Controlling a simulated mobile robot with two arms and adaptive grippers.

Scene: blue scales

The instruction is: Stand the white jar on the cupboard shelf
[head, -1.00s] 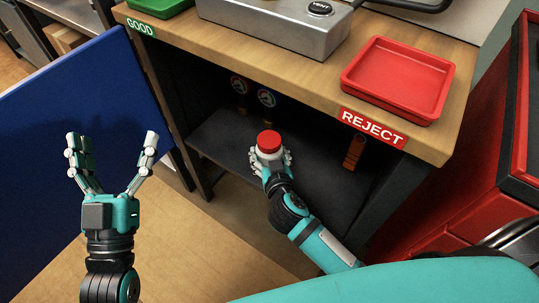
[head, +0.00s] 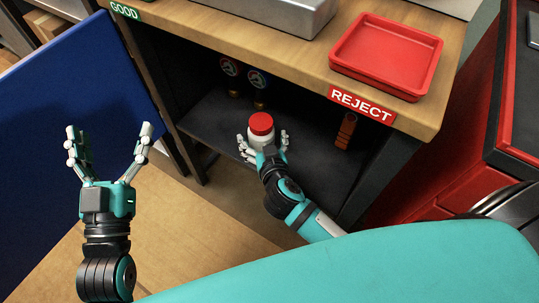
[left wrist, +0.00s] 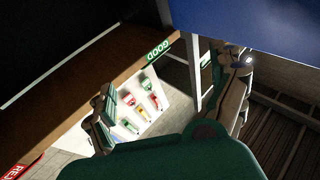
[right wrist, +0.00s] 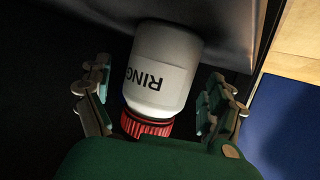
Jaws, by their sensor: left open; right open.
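The white jar (head: 262,137) with a red ribbed lid stands upright on the dark cupboard shelf (head: 215,128), near its front edge. In the right wrist view the jar (right wrist: 165,62) shows black lettering "RING". My right gripper (head: 264,148) is open around the jar, its fingers spread to either side with gaps between them and the jar. The jar's lower part is partly hidden by this hand in the head view. My left gripper (head: 109,138) is open and empty, in front of the blue panel, well left of the shelf.
Two round-faced gauges (head: 257,80) stand at the back of the shelf. An orange-brown object (head: 346,130) is at its right side. The worktop above carries a red tray (head: 388,50) over a REJECT label. A blue panel (head: 60,110) stands at the left.

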